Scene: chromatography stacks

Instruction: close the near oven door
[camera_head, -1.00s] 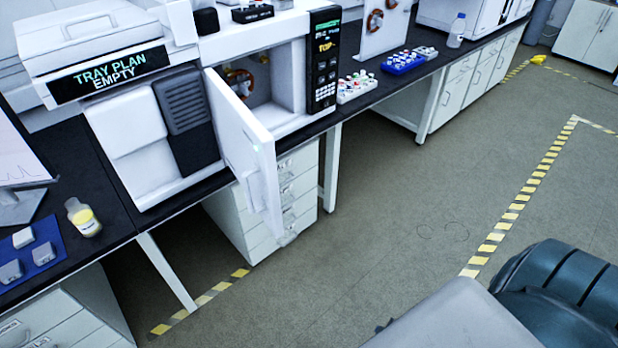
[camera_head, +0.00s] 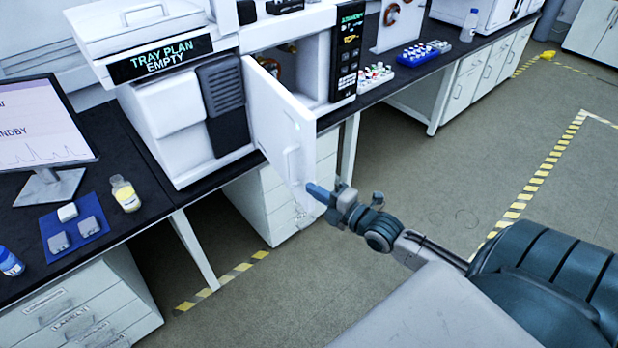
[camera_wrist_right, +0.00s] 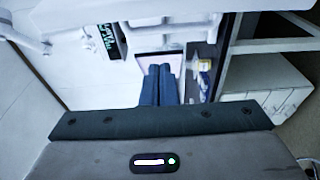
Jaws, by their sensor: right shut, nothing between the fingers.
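The near oven door (camera_head: 281,122) is a white panel with a handle, swung open from the oven (camera_head: 283,40) so that it sticks out past the bench front. Part of the oven's inside shows behind it. My right gripper (camera_head: 318,194) is shut and empty, its blue fingers pointing at the door's lower outer edge in the head view. I cannot tell whether they touch it. In the right wrist view the two fingers (camera_wrist_right: 159,85) lie together. My left gripper is in neither view.
The black bench holds a control panel (camera_head: 348,50), vial racks (camera_head: 412,58), a monitor (camera_head: 40,130) and a yellow bottle (camera_head: 125,194) on the left. A white drawer unit (camera_head: 270,205) stands below the door. The floor to the right is mostly open, with striped tape (camera_head: 540,172).

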